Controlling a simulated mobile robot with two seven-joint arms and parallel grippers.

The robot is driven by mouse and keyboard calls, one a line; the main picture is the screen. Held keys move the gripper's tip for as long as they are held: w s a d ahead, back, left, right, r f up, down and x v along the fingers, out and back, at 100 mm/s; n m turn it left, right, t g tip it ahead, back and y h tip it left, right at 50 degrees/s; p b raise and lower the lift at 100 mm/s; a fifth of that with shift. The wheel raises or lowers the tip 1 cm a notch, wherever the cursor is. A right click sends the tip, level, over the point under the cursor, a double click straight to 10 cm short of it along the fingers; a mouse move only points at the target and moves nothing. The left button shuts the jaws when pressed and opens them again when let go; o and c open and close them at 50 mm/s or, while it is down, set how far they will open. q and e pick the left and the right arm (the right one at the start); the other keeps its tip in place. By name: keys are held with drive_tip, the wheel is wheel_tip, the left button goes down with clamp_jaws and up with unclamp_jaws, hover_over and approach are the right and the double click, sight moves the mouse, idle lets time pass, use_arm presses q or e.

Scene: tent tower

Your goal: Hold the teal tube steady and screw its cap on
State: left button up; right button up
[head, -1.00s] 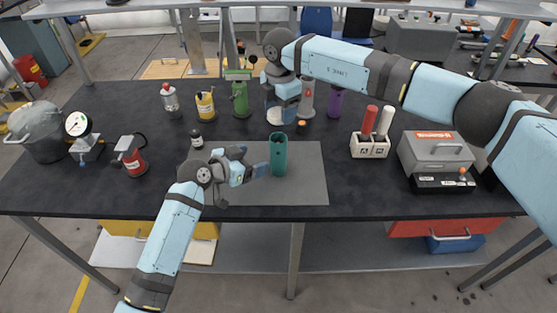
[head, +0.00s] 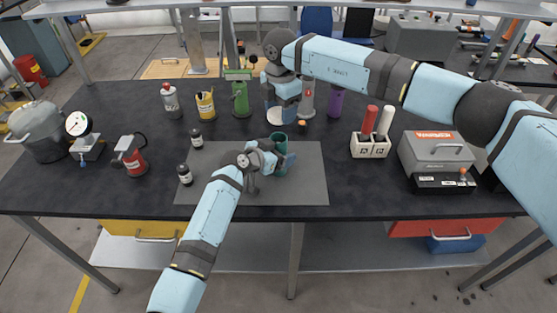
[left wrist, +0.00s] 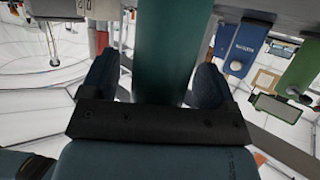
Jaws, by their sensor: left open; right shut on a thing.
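The teal tube (head: 278,137) stands upright on the grey mat (head: 310,185), its open top facing up. My left gripper (head: 282,160) is at the tube in the head view, and its arm hides part of the tube. In the left wrist view the tube (left wrist: 168,50) stands between the two spread fingers (left wrist: 158,85), with a gap showing on the right side. My right gripper (head: 280,114) is above and behind the tube, pointing down. It is shut on a small pale round piece, seemingly the cap, whose details are hard to make out.
Two small dark jars (head: 185,174) (head: 196,138) are left of my left gripper. Behind stand a green bottle (head: 240,98), a grey bottle (head: 307,98) and a purple bottle (head: 335,103). A white holder (head: 369,149) is at right. The mat's right part is clear.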

use_arm(q)
drive_tip(key=c, duration=1.4)
drive_tip(key=shift+o, duration=0.2)
use_arm(e)
drive_tip(key=shift+f, duration=2.5)
drive_tip(key=shift+f, duration=0.7)
use_arm(q)
drive_tip(key=shift+s, duration=0.1)
use_arm(e)
drive_tip(key=shift+f, duration=0.25)
drive_tip(key=shift+c, duration=0.4)
use_arm(q)
drive_tip(key=shift+r, duration=0.1)
use_arm(e)
drive_tip(key=shift+s+f, duration=0.15)
drive_tip(key=shift+f, duration=0.1)
drive_tip(key=shift+c, duration=0.4)
use_arm(q)
drive_tip(key=shift+d, duration=0.1)
use_arm(e)
drive_tip(key=shift+f, duration=0.15)
